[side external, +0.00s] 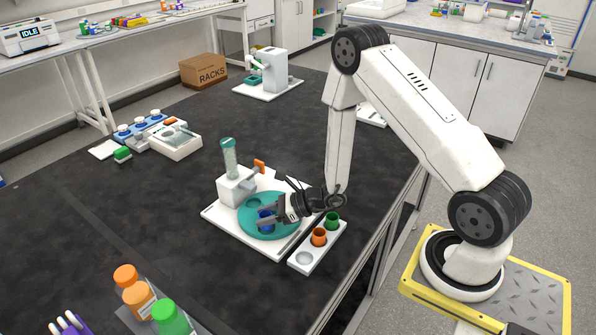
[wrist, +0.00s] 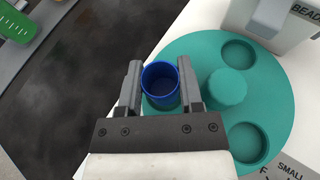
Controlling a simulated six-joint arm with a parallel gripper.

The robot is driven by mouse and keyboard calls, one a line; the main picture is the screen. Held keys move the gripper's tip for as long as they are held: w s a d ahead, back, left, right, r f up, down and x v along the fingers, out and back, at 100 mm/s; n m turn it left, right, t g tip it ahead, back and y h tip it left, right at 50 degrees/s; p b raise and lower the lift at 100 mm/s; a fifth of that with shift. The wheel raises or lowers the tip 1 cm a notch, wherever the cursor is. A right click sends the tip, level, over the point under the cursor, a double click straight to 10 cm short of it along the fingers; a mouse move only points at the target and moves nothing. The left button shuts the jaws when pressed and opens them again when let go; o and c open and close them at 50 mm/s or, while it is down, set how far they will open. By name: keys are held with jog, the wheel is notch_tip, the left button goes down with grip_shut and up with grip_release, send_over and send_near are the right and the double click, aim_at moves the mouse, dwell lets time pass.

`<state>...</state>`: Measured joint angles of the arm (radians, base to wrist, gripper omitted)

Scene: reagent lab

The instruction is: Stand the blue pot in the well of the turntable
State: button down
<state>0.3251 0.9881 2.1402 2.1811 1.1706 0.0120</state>
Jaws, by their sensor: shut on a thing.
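The blue pot (wrist: 160,84) is upright between the two fingers of my gripper (wrist: 160,86), which is shut on it. In the side view, my gripper (side external: 264,217) reaches over the turntable from the right, and the blue pot (side external: 265,214) is partly hidden by the fingers. The teal turntable (wrist: 196,50) has a raised round hub (wrist: 227,88) and two empty wells in sight, an upper well (wrist: 238,56) and a lower well (wrist: 246,140). The pot is at the left part of the disc, where a third well may lie beneath it. I cannot tell whether its base touches the disc.
A white rack (side external: 303,258) beside the turntable base holds an orange pot (side external: 319,237) and a green pot (side external: 332,220), with one empty place. A bead dispenser (side external: 235,186) with a clear tube stands behind the disc. Bottles (side external: 135,291) stand at the front left.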

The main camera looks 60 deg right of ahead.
jog(key=shift+f, duration=0.8)
dwell(1.0)
grip_release()
jog(key=shift+r, duration=0.1)
dwell(0.4)
jog(key=shift+w+d+r, duration=0.1)
jog(key=shift+w+r, duration=0.05)
jog(key=shift+r, duration=3.3)
jog(key=shift+s+a, duration=0.2)
